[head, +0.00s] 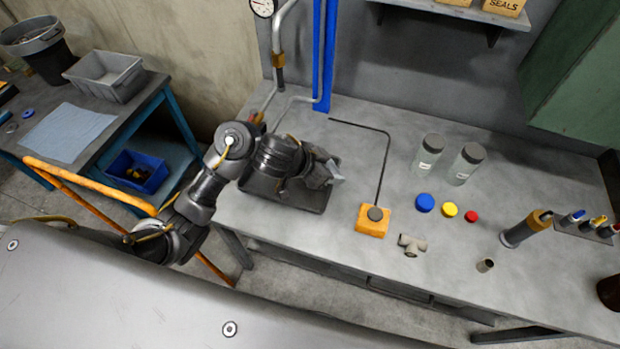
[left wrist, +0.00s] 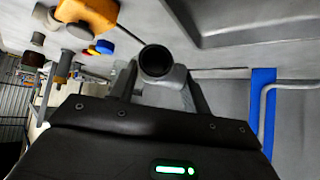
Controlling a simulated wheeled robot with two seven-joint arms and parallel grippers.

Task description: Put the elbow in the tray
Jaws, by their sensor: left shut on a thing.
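My left gripper (head: 330,174) is over the right part of the dark tray (head: 304,202) on the bench in the head view. In the left wrist view, the left gripper (left wrist: 158,88) is shut on the grey elbow (left wrist: 174,77), whose round open end faces the camera. The tray's rim (left wrist: 222,43) shows at the upper right of that view, apart from the elbow in the picture. In the head view my gripper and arm mostly hide the elbow and cover part of the tray. My right gripper is not in view.
Right of the tray stand an orange box with a black knob (head: 373,219), a tee fitting (head: 411,245), a short pipe piece (head: 485,265), coloured caps (head: 425,202) and two clear jars (head: 466,163). A blue post (head: 325,60) and pipes rise behind the tray.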

